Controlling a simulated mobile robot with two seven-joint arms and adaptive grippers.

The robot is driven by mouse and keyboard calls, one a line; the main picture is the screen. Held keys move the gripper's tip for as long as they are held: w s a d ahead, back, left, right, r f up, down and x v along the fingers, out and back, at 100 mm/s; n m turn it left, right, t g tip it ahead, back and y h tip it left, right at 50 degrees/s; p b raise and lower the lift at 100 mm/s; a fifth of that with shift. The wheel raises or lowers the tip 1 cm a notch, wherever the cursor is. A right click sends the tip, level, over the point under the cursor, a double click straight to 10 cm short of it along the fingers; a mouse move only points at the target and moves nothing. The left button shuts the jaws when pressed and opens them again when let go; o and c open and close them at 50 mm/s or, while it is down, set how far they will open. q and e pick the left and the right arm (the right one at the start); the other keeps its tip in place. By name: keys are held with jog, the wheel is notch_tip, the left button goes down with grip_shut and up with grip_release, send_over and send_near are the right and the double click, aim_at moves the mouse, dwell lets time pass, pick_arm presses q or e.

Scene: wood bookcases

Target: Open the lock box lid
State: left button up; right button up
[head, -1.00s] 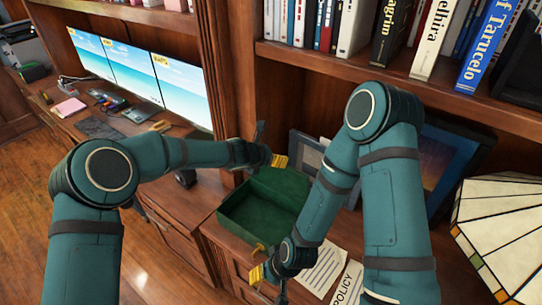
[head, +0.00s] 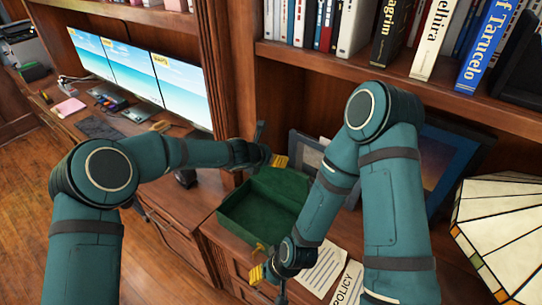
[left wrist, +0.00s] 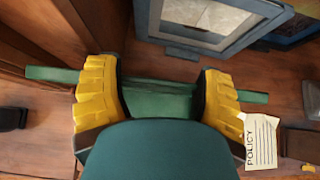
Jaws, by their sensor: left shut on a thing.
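The green lock box (head: 236,229) stands on the wooden counter, with its lid (head: 283,188) raised at the back and its inside showing empty. A gold-coloured latch (head: 261,247) is at its front edge. My left gripper (head: 279,161) is at the lid's upper edge. In the left wrist view, its yellow fingers (left wrist: 160,95) sit on either side of the green lid (left wrist: 165,102), shut on it. My right gripper (head: 257,273) is low in front of the box, apart from the lid. Its arm covers part of the box's right side, and its finger opening is unclear.
Papers marked POLICY (head: 345,284) lie right of the box. Picture frames (head: 450,165) lean behind it. A stained-glass lamp (head: 505,230) stands at the right. A shelf of books (head: 440,40) hangs above. A desk with monitors (head: 140,70) is at the left.

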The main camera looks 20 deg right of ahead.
pick_arm(q)
jog(key=shift+s+f, duration=0.2)
jog(key=shift+f, duration=0.2)
jog(key=o, duration=1.2)
jog(key=shift+o, duration=0.4)
jog(key=shift+w+d, duration=0.1)
jog(key=shift+w, duration=0.1)
jog(key=shift+r, duration=0.25)
jog(key=shift+a+r, duration=0.15)
jog(key=shift+a, duration=0.1)
jog(key=v, duration=1.1)
jog(key=shift+a, duration=0.2)
